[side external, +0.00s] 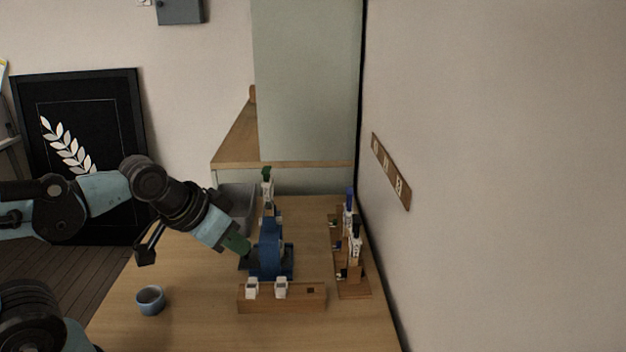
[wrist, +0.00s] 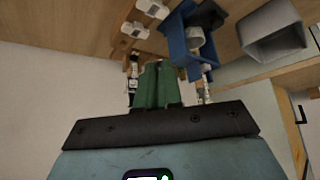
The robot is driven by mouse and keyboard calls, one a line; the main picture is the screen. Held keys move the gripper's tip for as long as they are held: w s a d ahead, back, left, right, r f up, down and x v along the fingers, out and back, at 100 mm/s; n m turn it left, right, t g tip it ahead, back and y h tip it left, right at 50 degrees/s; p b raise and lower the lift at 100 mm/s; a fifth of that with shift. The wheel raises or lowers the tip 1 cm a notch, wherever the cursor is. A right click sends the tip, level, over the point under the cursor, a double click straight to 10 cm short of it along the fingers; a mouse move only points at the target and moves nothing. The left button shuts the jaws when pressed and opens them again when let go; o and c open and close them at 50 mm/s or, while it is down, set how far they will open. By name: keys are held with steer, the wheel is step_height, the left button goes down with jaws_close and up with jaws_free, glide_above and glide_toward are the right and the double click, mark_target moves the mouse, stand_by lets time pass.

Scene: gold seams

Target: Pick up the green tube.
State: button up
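The green tube (side external: 267,184) is a slim white-labelled tube with a green cap. In the side external view it stands upright just behind the blue device (side external: 270,247). In the wrist view a pale labelled tube beside the blue device (wrist: 191,38) may be the same one, but its cap colour is unclear. My gripper (side external: 246,252) has green fingers and points down to the right, at the left side of the blue device and below the tube's height. In the wrist view its fingers (wrist: 157,66) are side by side with nothing visible between them.
A wooden rack (side external: 283,301) with white pieces stands in front of the blue device. Another wooden rack (side external: 354,289) at right holds blue- and dark-capped tubes. A grey bin (side external: 238,203) is behind, and a blue cup (side external: 150,300) stands front left. The table's left middle is clear.

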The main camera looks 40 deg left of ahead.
steer(key=o, duration=1.1)
steer(key=shift+c, duration=0.2)
steer(key=m+h, duration=0.4)
steer(key=m, duration=0.1)
glide_toward(267, 196)
steer(key=shift+t, duration=0.4)
steer(key=shift+a+f+x, duration=0.1)
steer(key=shift+a+x, duration=0.15)
steer(key=shift+x, duration=1.55)
steer(key=shift+a+f+x, duration=0.15)
steer(key=shift+a+x, duration=0.15)
steer(key=shift+x, duration=1.5)
steer(key=shift+a+f+x, duration=0.1)
steer(key=shift+a+x, duration=0.15)
steer(key=shift+x, duration=1.55)
